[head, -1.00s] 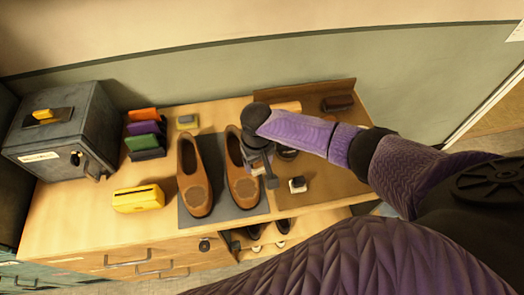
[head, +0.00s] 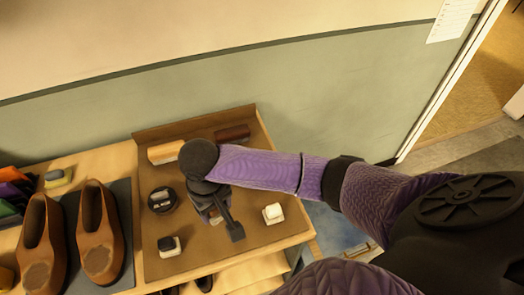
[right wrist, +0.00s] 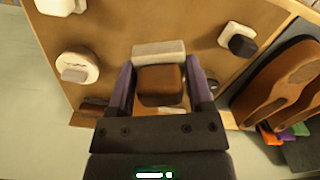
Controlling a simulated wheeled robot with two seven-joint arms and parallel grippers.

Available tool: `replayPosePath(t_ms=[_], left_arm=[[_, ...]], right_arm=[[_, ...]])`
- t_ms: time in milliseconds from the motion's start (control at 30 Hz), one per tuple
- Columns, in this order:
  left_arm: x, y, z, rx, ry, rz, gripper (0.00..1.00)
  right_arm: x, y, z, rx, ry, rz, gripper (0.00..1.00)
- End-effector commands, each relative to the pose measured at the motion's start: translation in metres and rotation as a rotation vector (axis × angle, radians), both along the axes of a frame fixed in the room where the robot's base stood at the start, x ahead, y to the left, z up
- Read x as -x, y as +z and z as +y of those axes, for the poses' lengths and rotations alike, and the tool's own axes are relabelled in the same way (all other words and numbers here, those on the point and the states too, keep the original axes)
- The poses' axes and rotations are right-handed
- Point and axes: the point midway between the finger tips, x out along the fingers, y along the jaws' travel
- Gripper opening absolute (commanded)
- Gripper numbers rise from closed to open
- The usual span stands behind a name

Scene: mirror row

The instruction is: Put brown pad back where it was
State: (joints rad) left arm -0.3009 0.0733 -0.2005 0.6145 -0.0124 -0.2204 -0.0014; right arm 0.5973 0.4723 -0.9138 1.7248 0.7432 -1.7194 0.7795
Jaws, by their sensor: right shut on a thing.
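The brown pad (right wrist: 160,85) is a brown block with a cream part (right wrist: 158,50) at its far edge. It sits between the two fingers of my right gripper (right wrist: 160,84), which is shut on it. In the head view my right gripper (head: 214,212) is over the brown tray (head: 210,254), between the black pad (head: 169,244) and the white pad (head: 273,212). The arm and hand mostly hide the brown pad there. I cannot tell whether it touches the tray. My left gripper is not in view.
A round tin (head: 161,200) stands left of my right gripper, with a pale-sided brush (head: 165,152) and a dark brush (head: 232,134) behind. Brown shoes (head: 100,235) stand on a grey mat to the left. An open drawer with shoes lies below the front edge.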

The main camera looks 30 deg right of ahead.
Motion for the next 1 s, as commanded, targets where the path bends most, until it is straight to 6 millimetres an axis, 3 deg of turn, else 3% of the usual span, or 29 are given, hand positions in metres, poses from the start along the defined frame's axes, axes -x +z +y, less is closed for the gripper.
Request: replayPosePath(t_ms=[67, 300, 567, 900, 933, 1000], left_arm=[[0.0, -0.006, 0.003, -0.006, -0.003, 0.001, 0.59], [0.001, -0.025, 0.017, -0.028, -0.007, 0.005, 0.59], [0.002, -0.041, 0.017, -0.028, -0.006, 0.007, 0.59], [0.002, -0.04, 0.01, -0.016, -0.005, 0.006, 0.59], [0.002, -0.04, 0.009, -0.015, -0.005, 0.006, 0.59], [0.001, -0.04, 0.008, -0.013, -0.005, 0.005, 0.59]], right_arm=[[0.001, -0.006, 0.002, 0.0, 0.004, 0.0, 0.11], [0.002, -0.059, 0.002, 0.002, 0.005, 0.001, 0.11], [0.002, -0.101, 0.002, 0.003, 0.005, 0.0, 0.11], [0.002, -0.104, 0.002, 0.002, 0.005, -0.001, 0.11], [0.002, -0.103, 0.002, 0.002, 0.005, -0.002, 0.72], [0.002, -0.103, 0.002, 0.002, 0.005, -0.002, 0.87]])
